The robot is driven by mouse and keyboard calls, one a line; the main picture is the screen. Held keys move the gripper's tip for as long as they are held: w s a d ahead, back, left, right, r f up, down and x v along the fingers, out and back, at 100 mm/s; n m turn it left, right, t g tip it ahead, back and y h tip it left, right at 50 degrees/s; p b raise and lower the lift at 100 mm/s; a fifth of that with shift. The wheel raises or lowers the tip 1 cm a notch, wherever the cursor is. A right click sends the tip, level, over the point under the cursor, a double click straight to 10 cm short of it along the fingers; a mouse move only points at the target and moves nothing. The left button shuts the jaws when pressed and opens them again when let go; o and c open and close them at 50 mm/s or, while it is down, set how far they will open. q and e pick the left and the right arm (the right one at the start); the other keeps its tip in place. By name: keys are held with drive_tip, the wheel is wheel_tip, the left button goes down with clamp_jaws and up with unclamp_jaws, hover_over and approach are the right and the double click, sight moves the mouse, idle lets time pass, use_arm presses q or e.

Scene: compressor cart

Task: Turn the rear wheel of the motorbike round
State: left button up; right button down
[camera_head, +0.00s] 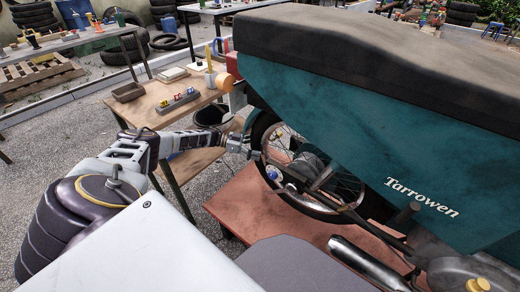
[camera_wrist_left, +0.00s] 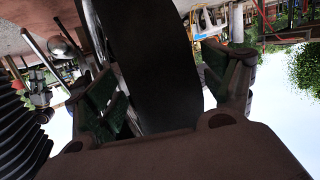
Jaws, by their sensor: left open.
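The teal motorbike (camera_head: 310,100) has a dark seat on top and "Tarrowen" written on its side. Its rear wheel (camera_head: 345,188), with a black tyre and thin spokes, shows under the bodywork, partly hidden by it and by metal parts. My left gripper (camera_head: 245,140) is at the tyre's near-left edge. In the left wrist view the black tyre (camera_wrist_left: 155,55) runs between the two green-padded fingers of my open left gripper (camera_wrist_left: 163,88). I cannot tell whether the pads touch it. My right gripper is out of view.
The motorbike stands over a reddish platform (camera_head: 245,200). A wooden workbench (camera_head: 150,110) behind my left arm holds a tray, small coloured items and an orange-tan cylinder. Tyres, a pallet (camera_head: 40,75) and another table stand farther back on grey ground.

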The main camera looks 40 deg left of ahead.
use_arm(q)
drive_tip(key=v, duration=0.6)
drive_tip(key=shift+a, duration=0.1)
